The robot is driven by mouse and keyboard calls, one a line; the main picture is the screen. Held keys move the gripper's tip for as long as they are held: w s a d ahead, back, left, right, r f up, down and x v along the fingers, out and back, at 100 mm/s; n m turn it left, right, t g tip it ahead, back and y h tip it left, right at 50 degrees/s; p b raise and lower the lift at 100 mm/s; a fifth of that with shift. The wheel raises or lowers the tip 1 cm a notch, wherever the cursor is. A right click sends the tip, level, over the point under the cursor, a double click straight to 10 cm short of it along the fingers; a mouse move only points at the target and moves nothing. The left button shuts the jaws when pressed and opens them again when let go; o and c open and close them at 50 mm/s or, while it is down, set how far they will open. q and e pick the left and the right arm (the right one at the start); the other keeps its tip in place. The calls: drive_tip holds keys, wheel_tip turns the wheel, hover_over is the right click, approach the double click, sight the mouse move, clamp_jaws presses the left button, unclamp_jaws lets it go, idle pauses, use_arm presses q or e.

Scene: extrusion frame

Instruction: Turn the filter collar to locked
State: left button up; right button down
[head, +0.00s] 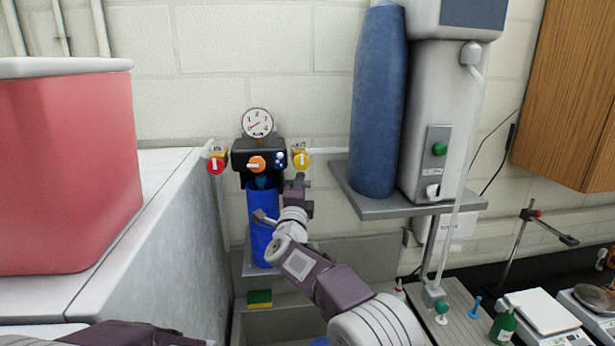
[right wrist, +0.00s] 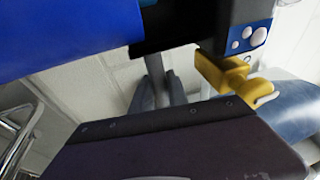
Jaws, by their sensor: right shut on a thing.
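The blue filter housing (head: 261,222) hangs upright under a black filter head (head: 245,160) on the back wall. It also fills the upper left of the right wrist view (right wrist: 60,35). My right gripper (head: 298,186) is at the right side of the housing's top, just below the head. In the right wrist view my right gripper (right wrist: 158,92) is shut on a narrow grey bar (right wrist: 154,62), which looks like the filter collar's handle. The collar itself is mostly hidden. My left arm shows at the bottom left, but its gripper is out of view.
A yellow valve (head: 301,158) is close to the right gripper, and a red valve (head: 216,163) is on the left. A pressure gauge (head: 257,122) is above. A shelf (head: 390,208) with a blue cylinder (head: 378,105) stands right. A red bin (head: 65,165) stands left.

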drive_tip(key=shift+s+r+m+h, duration=0.15)
drive_tip(key=shift+s+m+h, duration=0.35)
drive_tip(key=shift+h, duration=0.3)
drive_tip(key=shift+s+r+m+h, duration=0.1)
drive_tip(key=shift+s+m+h, duration=0.35)
drive_tip(key=shift+h, duration=0.35)
drive_tip(key=shift+w, duration=0.1)
drive_tip(key=c, duration=1.3)
unclamp_jaws()
drive_tip(key=shift+c, duration=0.2)
drive_tip(key=shift+o, duration=0.2)
drive_tip(key=shift+f, duration=0.1)
drive_tip(key=shift+f, duration=0.1)
